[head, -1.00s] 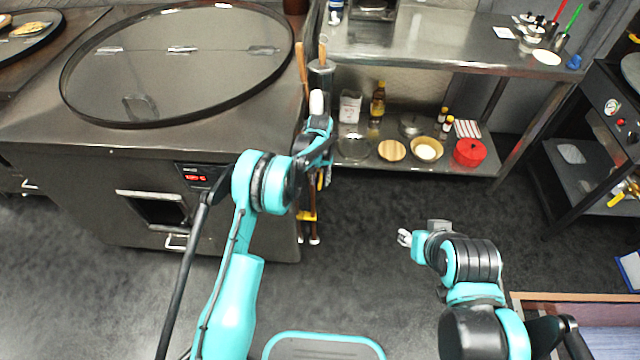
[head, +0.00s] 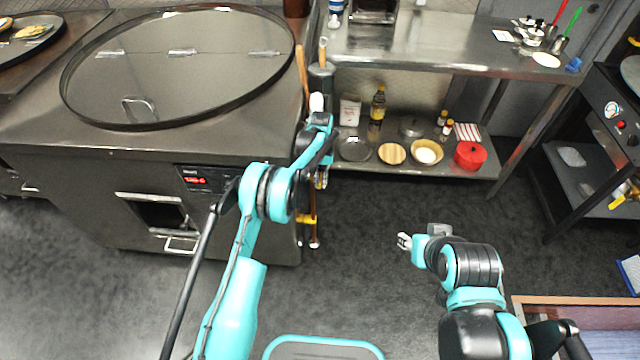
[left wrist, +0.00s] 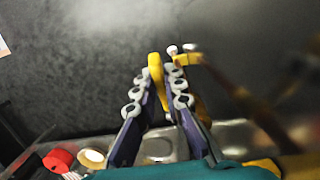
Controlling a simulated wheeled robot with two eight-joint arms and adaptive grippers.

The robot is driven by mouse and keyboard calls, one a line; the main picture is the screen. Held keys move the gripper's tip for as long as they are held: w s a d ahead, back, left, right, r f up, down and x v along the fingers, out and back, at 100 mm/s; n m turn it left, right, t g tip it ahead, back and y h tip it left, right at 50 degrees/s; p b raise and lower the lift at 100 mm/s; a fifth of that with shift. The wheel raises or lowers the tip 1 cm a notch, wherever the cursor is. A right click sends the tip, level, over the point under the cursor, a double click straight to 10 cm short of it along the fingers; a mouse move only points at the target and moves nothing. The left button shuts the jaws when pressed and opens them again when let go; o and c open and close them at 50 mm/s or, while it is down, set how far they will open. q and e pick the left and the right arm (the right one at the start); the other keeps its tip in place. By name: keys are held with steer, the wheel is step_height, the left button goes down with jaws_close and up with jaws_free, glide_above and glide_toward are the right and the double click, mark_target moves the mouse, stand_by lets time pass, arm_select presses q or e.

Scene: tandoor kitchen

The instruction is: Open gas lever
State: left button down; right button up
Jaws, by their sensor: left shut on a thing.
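The yellow gas lever (left wrist: 156,70) stands between the fingers of my left gripper (left wrist: 160,85) in the left wrist view. The gripper is shut on it. A brass-coloured pipe (left wrist: 262,112) with a yellow fitting runs beside it. In the head view my left gripper (head: 321,178) hangs at the right side of the tandoor counter, and the yellow valve part (head: 306,220) shows on the pipe just below it. The arm hides much of the pipe. My right gripper (head: 404,241) is over the floor, away from the lever; its fingers are too small to judge.
The steel tandoor counter (head: 70,145) with a large round lid stands left. A steel shelf table (head: 440,50) stands behind, with bottles, bowls and a red pot (head: 470,155) on its lower shelf. A dark stand (head: 600,150) is right. The floor between is clear.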

arm_select(q)
steer(key=shift+w+r+g, duration=0.4)
steer(key=shift+r+g, duration=0.1)
steer(key=shift+g, duration=0.2)
steer(key=c, duration=1.6)
jaws_free()
steer(key=shift+v, duration=3.7)
